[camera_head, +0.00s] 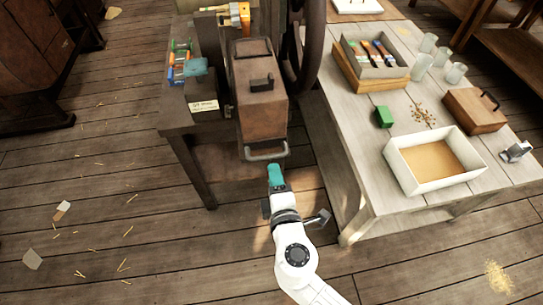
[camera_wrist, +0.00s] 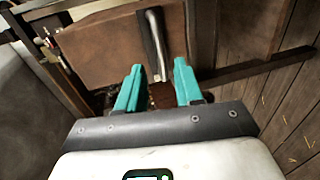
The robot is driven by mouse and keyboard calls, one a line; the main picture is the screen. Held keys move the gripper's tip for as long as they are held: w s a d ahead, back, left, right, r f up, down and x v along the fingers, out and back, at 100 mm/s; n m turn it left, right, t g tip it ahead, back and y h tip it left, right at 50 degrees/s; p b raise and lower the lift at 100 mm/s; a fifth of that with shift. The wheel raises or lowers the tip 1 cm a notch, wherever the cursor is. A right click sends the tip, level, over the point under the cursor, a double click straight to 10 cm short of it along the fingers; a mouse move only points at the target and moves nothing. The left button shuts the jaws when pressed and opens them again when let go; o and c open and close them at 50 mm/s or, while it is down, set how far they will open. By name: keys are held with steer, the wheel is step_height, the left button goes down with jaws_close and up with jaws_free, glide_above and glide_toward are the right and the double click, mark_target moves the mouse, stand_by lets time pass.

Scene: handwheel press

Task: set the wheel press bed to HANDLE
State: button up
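The wheel press is a brown, rusty box-like body (camera_head: 260,90) with a dark handwheel (camera_head: 314,45) behind it on the right. A grey bar handle (camera_head: 266,153) sticks out low at its front; it also shows in the wrist view (camera_wrist: 154,42). My gripper (camera_head: 275,170) is just in front of this handle, lower in the picture. In the wrist view, its two teal fingers (camera_wrist: 159,82) are apart, and the lower end of the handle appears between their tips. I cannot tell whether they touch it. No HANDLE marking is readable.
A dark bench (camera_head: 180,128) stands on the left with tools and a small label card (camera_head: 204,106). A pale table (camera_head: 365,180) on the right carries a white tray (camera_head: 440,187), a green block (camera_head: 384,117), a wooden box (camera_head: 475,112) and glasses.

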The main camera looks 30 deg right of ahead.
mark_target(270, 155)
steer(key=x, duration=0.8)
steer(key=shift+w+d, duration=0.1)
steer(key=shift+c, duration=0.3)
jaws_close()
